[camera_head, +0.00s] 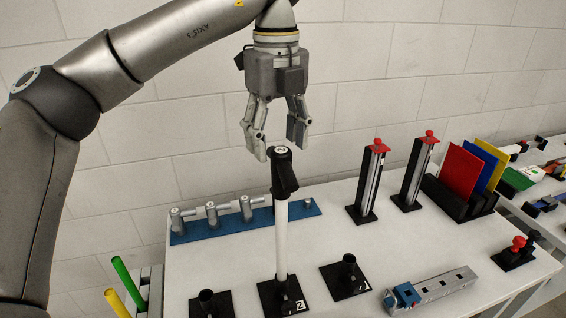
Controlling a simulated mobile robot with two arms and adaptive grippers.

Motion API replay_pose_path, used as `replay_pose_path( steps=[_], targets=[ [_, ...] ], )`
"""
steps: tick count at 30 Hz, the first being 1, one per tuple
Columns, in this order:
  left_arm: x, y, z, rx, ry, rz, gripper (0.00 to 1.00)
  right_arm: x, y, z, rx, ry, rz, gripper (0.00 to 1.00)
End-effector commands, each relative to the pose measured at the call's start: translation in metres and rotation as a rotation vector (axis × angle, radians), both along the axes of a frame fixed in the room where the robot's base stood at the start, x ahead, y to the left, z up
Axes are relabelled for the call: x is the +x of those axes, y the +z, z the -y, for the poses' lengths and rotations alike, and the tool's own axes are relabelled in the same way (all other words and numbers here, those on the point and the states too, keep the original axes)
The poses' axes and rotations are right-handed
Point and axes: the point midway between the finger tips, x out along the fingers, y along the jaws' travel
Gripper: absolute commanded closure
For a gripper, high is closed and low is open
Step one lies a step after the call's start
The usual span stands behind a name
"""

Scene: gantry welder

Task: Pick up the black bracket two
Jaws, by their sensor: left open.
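The black bracket two (285,178) sits on top of an upright white tube (281,240), with a mark that reads as a 2 on its top face. The tube stands in a black base (293,299) labelled 2 on the white table (200,266). My left gripper (278,150) points down just above the bracket. Its two fingers are spread and empty, one to each side of the bracket's top in the picture. Contact with the bracket cannot be made out. My right gripper is out of view.
Two empty black bases (346,278) (207,303) flank the tube. A blue rack with grey fittings (246,222) lies behind. Two red-topped posts (369,183) (415,172), coloured plates (463,172) and a grey block (431,288) stand to the right. Green and yellow tubes (124,278) (115,303) are at left.

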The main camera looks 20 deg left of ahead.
Motion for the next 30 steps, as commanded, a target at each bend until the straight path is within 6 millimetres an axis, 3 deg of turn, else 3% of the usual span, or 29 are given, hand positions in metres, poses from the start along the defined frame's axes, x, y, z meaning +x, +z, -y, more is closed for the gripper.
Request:
replay_pose_path(
  steps=[9,16,20,24,30],
  targets=[
    [0.001,-0.028,0.003,-0.001,-0.001,-0.003,0.42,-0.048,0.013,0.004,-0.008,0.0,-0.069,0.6],
    [0.003,-0.06,0.005,-0.002,0.0,-0.001,0.42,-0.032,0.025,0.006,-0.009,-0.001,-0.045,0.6],
    [0.003,-0.065,0.006,-0.003,0.0,0.002,0.42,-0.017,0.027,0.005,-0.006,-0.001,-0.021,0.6],
    [0.003,-0.065,0.006,-0.003,0.0,0.002,0.42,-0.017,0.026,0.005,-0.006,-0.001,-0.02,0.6],
    [0.003,-0.065,0.006,-0.003,-0.001,0.0,0.66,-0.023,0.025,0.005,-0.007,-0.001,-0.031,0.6]
  ],
)
